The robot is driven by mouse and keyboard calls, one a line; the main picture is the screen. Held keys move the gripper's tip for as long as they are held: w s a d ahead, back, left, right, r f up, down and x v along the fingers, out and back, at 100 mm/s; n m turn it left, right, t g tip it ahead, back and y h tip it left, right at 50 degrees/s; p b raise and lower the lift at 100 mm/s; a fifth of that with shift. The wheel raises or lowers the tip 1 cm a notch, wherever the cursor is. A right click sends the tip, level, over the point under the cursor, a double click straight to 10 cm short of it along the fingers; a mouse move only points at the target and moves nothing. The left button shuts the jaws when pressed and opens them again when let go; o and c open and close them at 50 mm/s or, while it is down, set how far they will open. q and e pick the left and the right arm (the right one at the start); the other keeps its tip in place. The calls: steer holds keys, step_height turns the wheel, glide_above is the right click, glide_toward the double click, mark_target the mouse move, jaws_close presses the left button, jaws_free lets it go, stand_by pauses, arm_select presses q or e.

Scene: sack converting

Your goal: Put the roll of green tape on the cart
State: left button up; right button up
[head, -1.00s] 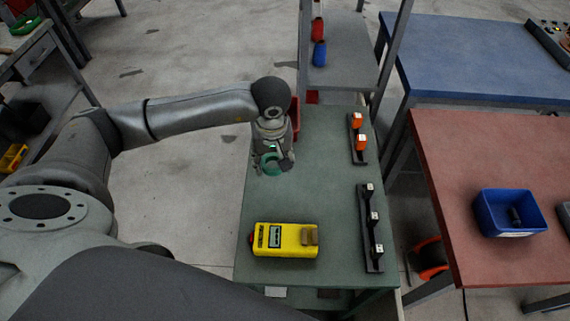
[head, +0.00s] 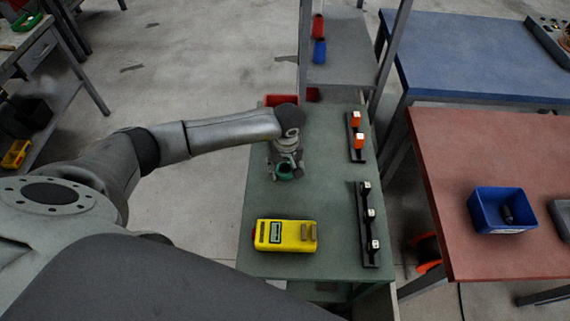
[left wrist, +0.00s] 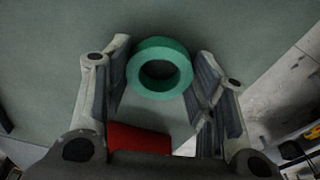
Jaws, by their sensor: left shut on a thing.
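The roll of green tape (head: 285,175) is a thick ring at my left gripper (head: 285,168), over the left part of the green-topped table (head: 320,195). In the left wrist view the tape (left wrist: 160,43) sits between the fingertips of my left gripper (left wrist: 160,72), its hole facing the camera. The left gripper is shut on it. Whether the tape touches the table top I cannot tell. No thing in view is clearly marked as the cart; the green-topped table has a lower shelf. My right gripper is not in view.
A yellow device (head: 286,236) lies nearer on the green top. Two black racks (head: 355,150) with orange and black-and-white items stand along its right side. A red bin (head: 281,99) is at the far left end. A red-topped table (head: 450,150) stands to the right.

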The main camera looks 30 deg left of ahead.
mark_target(286, 174)
arm_select(q)
steer(key=shift+f, duration=0.1)
steer(key=o, duration=0.9)
steer(key=shift+o, duration=0.2)
steer(key=shift+r, duration=0.6)
step_height(286, 174, up, 11)
steer(key=s+b, duration=0.1)
steer(key=b, duration=0.2)
steer(key=shift+d, duration=0.45)
steer(key=shift+s, duration=0.15)
